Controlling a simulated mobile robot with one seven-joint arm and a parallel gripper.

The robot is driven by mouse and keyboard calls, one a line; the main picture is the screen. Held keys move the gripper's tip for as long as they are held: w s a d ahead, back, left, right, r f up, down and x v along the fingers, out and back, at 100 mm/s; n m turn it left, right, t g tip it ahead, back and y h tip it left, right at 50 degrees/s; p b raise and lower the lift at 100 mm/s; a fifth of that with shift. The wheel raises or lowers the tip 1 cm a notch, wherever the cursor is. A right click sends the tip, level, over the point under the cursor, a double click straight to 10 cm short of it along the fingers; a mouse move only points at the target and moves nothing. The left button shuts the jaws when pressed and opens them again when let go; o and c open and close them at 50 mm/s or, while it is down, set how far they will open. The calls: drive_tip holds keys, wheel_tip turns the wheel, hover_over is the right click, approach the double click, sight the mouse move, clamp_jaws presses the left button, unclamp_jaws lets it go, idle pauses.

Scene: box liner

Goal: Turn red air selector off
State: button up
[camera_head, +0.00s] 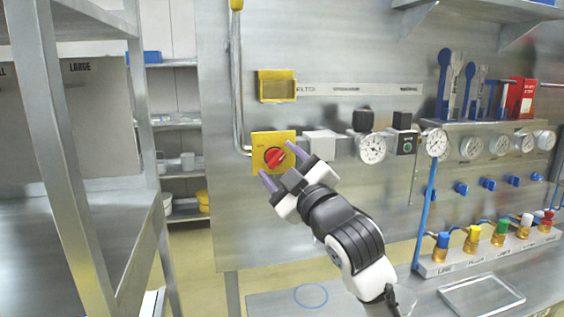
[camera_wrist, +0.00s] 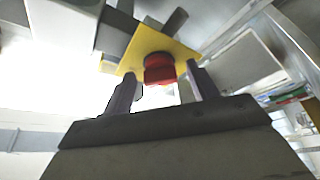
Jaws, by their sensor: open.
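The red air selector (camera_head: 275,158) is a red knob on a square yellow plate (camera_head: 259,140) fixed to the metal wall panel. In the head view, the knob's handle looks slanted, upper right to lower left. My gripper (camera_head: 278,163) is open in front of the plate, its two purple-grey fingers on either side of the knob in the picture. In the wrist view, the red knob (camera_wrist: 159,68) shows between the fingertips of my gripper (camera_wrist: 160,84), with the yellow plate (camera_wrist: 150,42) behind it. I cannot tell whether the fingers touch the knob.
A white box (camera_head: 320,144) is on the wall just right of the plate, with a gauge (camera_head: 371,149) beyond it. A metal pipe (camera_head: 237,90) runs down left of the plate. A yellow holder (camera_head: 277,86) is above. A metal rack (camera_head: 60,140) stands at the left.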

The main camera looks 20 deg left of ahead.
drive_tip(key=shift+c, duration=0.2)
drive_tip(key=c, duration=1)
drive_tip(key=shift+o, duration=0.2)
drive_tip(key=shift+n+b, duration=0.3)
drive_tip(key=shift+b, duration=0.05)
drive_tip(key=n+g+b, duration=0.1)
drive_tip(key=n+b, duration=0.1)
drive_tip(key=n, duration=0.1)
drive_tip(key=shift+d+g, duration=0.1)
drive_tip(key=shift+g, duration=0.3)
drive_tip(key=n, duration=0.1)
drive_tip(key=n+g, duration=0.1)
drive_tip(key=n, duration=0.1)
drive_tip(key=n+h, duration=0.1)
drive_tip(key=n, duration=0.1)
drive_tip(key=shift+r+g+b, duration=0.3)
drive_tip(key=shift+r+b, duration=0.05)
drive_tip(key=n, duration=0.1)
drive_tip(key=n+h, duration=0.1)
drive_tip(key=n, duration=0.1)
drive_tip(key=n+p, duration=0.1)
drive_tip(key=shift+r+n+g+h, duration=0.25)
drive_tip(key=shift+n+g+h, duration=0.15)
drive_tip(key=n+h+p, duration=0.1)
drive_tip(key=n, duration=0.2)
drive_tip(key=shift+r+n+h, duration=0.1)
drive_tip(key=shift+n+h, duration=0.2)
drive_tip(key=shift+h, duration=0.1)
